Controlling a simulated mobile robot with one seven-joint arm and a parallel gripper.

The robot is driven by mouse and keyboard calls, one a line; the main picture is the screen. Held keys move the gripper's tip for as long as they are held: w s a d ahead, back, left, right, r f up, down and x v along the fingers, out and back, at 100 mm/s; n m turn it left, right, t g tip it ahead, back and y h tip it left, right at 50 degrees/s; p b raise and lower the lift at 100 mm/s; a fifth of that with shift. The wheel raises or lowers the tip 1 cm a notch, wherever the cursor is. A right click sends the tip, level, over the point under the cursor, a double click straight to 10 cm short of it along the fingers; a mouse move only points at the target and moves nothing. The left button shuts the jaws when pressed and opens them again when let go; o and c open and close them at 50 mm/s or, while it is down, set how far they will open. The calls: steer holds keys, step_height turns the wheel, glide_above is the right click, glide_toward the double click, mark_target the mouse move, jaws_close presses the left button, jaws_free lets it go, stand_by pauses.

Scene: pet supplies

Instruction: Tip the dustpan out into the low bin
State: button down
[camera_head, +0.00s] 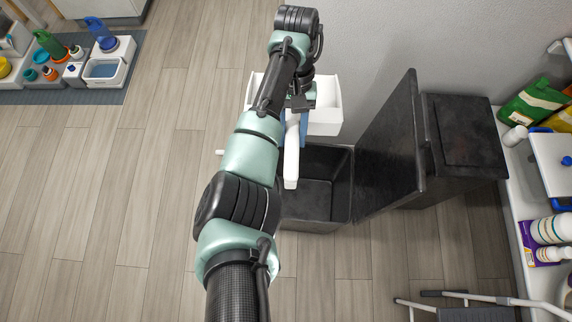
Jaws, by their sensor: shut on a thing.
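My arm reaches up the picture from the bottom. My gripper (299,103) is shut on the dustpan, though its fingertips are mostly hidden by the arm. The white dustpan (325,115) shows on both sides of the wrist. A blue part and a long white bar (291,168), seemingly its handle, extend down the picture across the bin's opening. The black low bin (310,217) stands open below it in the picture, its inside dark. Its tall black lid panel (388,150) stands up at the right. I cannot tell what the pan holds.
A closed black box (465,140) stands right of the lid. A white shelf (530,235) with bottles and bags runs along the right edge. A folded metal frame (470,304) lies at the bottom right. Pet items sit on a grey mat (100,97) upper left. Left floor is clear.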

step_height(320, 180, down, 34)
steer(key=b, duration=3.1)
steer(key=shift+b, duration=0.4)
steer(key=shift+d+r, duration=0.1)
